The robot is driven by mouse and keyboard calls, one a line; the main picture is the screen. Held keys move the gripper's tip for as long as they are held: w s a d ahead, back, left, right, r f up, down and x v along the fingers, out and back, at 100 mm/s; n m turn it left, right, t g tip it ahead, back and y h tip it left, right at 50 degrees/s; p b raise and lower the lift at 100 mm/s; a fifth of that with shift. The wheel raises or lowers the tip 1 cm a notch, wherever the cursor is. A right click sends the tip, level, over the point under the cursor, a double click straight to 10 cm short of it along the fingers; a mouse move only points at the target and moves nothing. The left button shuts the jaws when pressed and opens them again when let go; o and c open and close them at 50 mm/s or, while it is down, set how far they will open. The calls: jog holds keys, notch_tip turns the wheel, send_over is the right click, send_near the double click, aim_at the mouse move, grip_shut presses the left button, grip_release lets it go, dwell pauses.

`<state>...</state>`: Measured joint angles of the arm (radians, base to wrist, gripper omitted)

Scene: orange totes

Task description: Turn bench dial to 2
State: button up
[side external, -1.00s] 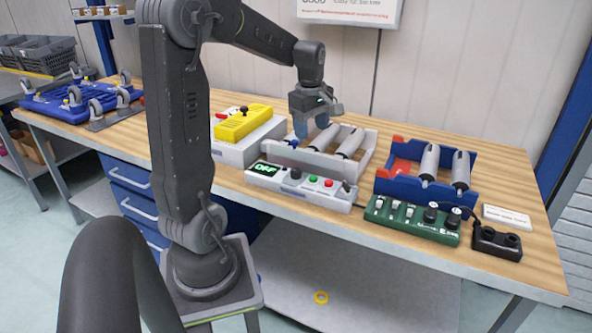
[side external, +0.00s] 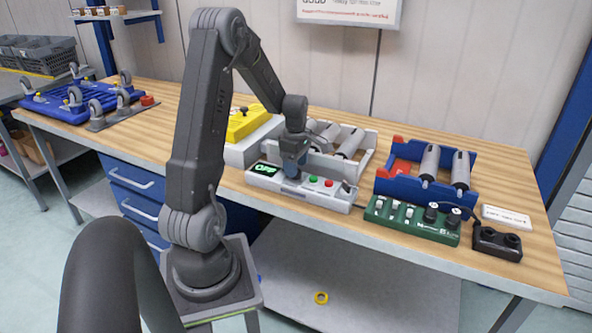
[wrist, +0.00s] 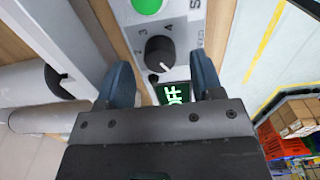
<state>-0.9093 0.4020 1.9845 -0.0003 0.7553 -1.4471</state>
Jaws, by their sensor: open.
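The white control box (side external: 315,196) lies on the bench, and its green-lit display (side external: 264,168) reads OFF. In the wrist view the black bench dial (wrist: 159,54) sits between my fingers and just ahead of them, with printed marks around it, including 2, 3 and 4. Its white pointer line faces toward the display (wrist: 177,94), away from those numbers. My gripper (wrist: 162,74) is open, its two blue fingers on either side of the dial's line. I cannot tell whether they touch it. In the side view my gripper (side external: 292,172) points down over the box and hides the dial.
A green button (wrist: 147,4) is beyond the dial. Behind the box are a grey tray with rollers (side external: 340,140) and a yellow-topped box (side external: 246,122). A blue roller tray (side external: 388,184) and green switch panel (side external: 410,220) stand to the right.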

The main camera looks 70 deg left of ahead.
jog(key=shift+f, duration=1.05)
jog(key=c, duration=0.9)
